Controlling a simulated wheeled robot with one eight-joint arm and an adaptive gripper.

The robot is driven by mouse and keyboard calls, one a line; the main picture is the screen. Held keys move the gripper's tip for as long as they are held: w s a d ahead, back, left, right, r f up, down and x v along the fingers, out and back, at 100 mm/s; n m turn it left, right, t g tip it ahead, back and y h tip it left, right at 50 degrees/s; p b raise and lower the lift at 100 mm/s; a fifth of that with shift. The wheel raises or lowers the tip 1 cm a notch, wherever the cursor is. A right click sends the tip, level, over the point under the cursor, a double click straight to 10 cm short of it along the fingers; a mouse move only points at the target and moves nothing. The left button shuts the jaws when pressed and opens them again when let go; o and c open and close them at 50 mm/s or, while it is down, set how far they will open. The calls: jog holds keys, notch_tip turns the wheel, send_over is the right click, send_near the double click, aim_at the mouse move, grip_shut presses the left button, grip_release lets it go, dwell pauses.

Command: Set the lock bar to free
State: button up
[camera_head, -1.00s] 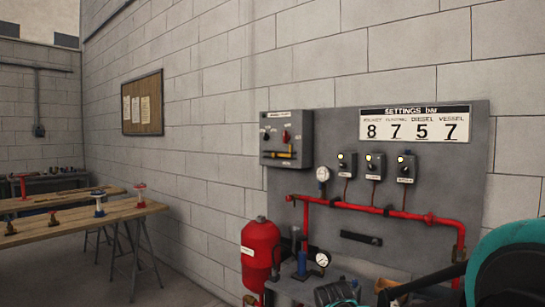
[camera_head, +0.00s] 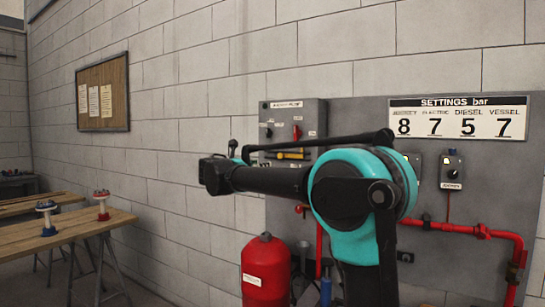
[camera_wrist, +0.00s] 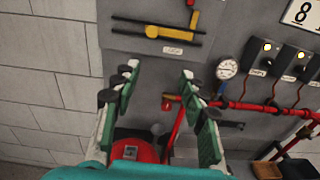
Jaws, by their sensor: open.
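The lock bar is a yellow bar on dark horizontal rails, low on the grey control panel (camera_head: 311,117). In the wrist view the lock bar (camera_wrist: 162,33) lies across the top, above a small label plate. An upright yellow piece (camera_wrist: 194,20) stands at its right end. In the head view the lock bar (camera_head: 290,155) is partly hidden behind my arm. My gripper (camera_wrist: 160,73) is open and empty, its green-sided fingers apart below the bar, not touching it. The head view does not show the fingers clearly.
A red pipe (camera_wrist: 255,106), a pressure gauge (camera_wrist: 227,68) and switch boxes (camera_wrist: 262,50) are right of my gripper. A red cylinder (camera_head: 265,272) stands below. A wooden table (camera_head: 70,240) stands at left.

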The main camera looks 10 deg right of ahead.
jog(key=w+a+r+x, duration=0.1)
jog(key=r+x, duration=0.1)
jog(key=x, duration=1.5)
jog(key=shift+w+a+n+t, duration=0.25)
jog(key=shift+w+n+t, duration=0.05)
jog(key=shift+w+n, duration=0.1)
jog(key=shift+r, duration=0.1)
jog(key=shift+c, duration=0.2)
grip_shut()
